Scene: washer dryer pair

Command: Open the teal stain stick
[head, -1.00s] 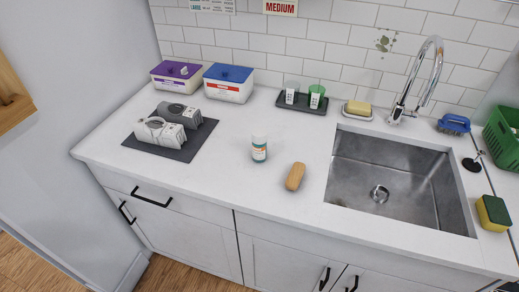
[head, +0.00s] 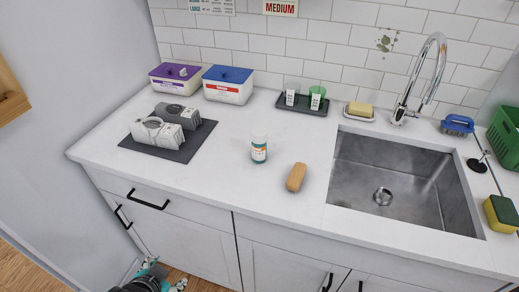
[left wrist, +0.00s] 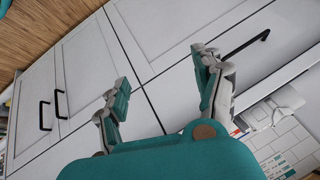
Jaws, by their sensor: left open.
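The teal stain stick (head: 259,150) stands upright on the white counter, left of the sink. It has a teal body with a pale label and a whitish cap on top. My left gripper (head: 170,284) shows at the bottom edge of the head view, low in front of the cabinet doors and well below the counter. In the left wrist view my left gripper (left wrist: 163,95) is open and empty, with cabinet fronts behind it. The stain stick is not clearly visible in that view. My right gripper is in neither view.
A wooden brush (head: 296,177) lies just right of the stick. Grey devices rest on a dark mat (head: 150,150) to the left. Two tubs (head: 228,92) and a cup tray (head: 284,103) stand behind. The sink (head: 350,195) is right. Counter around the stick is clear.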

